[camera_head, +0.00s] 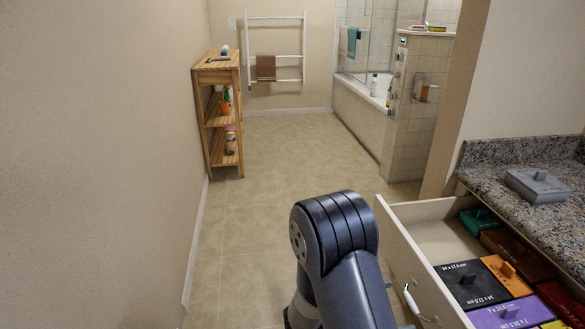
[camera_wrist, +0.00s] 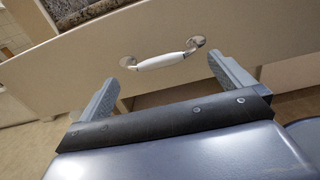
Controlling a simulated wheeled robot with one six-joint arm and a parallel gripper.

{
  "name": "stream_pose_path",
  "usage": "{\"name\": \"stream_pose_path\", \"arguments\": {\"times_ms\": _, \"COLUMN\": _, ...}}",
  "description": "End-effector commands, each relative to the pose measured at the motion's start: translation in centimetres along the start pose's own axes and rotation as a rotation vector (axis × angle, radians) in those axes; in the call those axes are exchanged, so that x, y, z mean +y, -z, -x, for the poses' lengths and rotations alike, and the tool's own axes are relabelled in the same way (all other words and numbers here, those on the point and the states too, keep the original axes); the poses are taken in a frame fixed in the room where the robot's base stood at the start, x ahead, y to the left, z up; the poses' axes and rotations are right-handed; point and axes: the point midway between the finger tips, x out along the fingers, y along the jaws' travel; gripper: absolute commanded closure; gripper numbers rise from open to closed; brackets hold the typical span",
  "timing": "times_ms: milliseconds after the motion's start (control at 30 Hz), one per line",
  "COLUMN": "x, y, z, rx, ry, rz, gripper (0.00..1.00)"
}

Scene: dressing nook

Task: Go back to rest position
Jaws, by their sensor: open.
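My gripper (camera_wrist: 170,82) is open and empty in the wrist view, its two grey fingers spread apart. A white drawer handle with metal ends (camera_wrist: 166,60) lies just beyond the fingertips, and I see no contact with it. The handle also shows in the head view (camera_head: 412,303) on the front of the pulled-out drawer (camera_head: 420,270). In the head view my arm stands in the lower middle, left of the drawer, and hides most of the gripper.
The open drawer holds several coloured blocks, among them a black one (camera_head: 470,284) and a purple one (camera_head: 510,313). A grey lidded box (camera_head: 536,185) sits on the granite counter (camera_head: 490,180). A wooden shelf (camera_head: 219,75) stands against the left wall. The floor (camera_head: 280,160) ahead is clear.

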Motion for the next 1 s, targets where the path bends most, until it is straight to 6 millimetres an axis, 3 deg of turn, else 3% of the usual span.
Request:
{"name": "stream_pose_path", "arguments": {"times_ms": 133, "x": -0.1, "y": 0.1, "z": -2.2, "rx": 0.001, "ry": 0.004, "rz": -0.001, "gripper": 0.00}}
{"name": "stream_pose_path", "arguments": {"times_ms": 333, "x": 0.0, "y": 0.0, "z": -3.8, "rx": 0.000, "ry": 0.001, "rz": 0.000, "gripper": 0.00}}
{"name": "stream_pose_path", "arguments": {"times_ms": 1000, "x": -0.4, "y": 0.1, "z": -3.8, "rx": 0.013, "ry": 0.007, "rz": -0.015, "gripper": 0.00}}
